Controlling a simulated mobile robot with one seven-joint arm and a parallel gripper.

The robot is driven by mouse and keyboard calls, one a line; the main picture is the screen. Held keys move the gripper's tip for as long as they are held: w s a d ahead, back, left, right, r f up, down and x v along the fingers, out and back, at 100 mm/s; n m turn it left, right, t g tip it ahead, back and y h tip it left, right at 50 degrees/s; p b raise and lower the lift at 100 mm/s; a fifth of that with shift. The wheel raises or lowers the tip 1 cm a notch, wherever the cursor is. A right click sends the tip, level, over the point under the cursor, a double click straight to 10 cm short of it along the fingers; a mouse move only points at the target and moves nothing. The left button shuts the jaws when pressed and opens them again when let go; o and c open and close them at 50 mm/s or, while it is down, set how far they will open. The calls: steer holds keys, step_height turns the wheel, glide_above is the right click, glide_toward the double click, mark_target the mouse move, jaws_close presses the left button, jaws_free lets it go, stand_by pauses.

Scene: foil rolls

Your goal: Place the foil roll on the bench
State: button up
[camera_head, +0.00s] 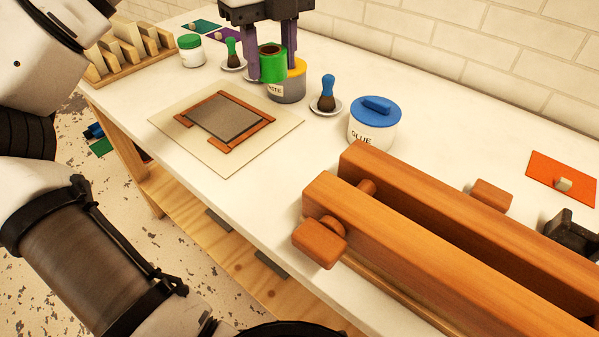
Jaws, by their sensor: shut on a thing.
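The foil roll appears to be the green upright cylinder (270,64) with a dark hollow core, near the back of the white bench (240,185). My gripper (271,74) points down from the top edge of the camera_head view. Its two purple fingers stand on either side of the green roll and are shut on it. The roll's lower end is beside or in front of a grey can with a yellow rim (288,88). I cannot tell whether the roll touches the bench or the can.
A cream board with a grey plate (228,117) lies in front of the can. A blue-lidded glue pot (373,123) and a blue brush (327,93) stand to the right, a green-lidded jar (192,51) to the left. A large wooden press (430,220) fills the near right.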

mark_target(279, 184)
steer(key=shift+m, duration=0.4)
steer(key=f, duration=0.7)
steer(key=s+f+b, duration=0.1)
steer(key=f, duration=0.5)
steer(key=s+f+b, duration=0.1)
steer(key=f, duration=0.6)
steer(key=shift+s+f, duration=0.2)
steer(key=shift+f, duration=0.15)
steer(key=shift+f, duration=0.15)
steer(key=o, duration=1)
step_height(279, 184, up, 12)
steer(key=shift+r, duration=0.15)
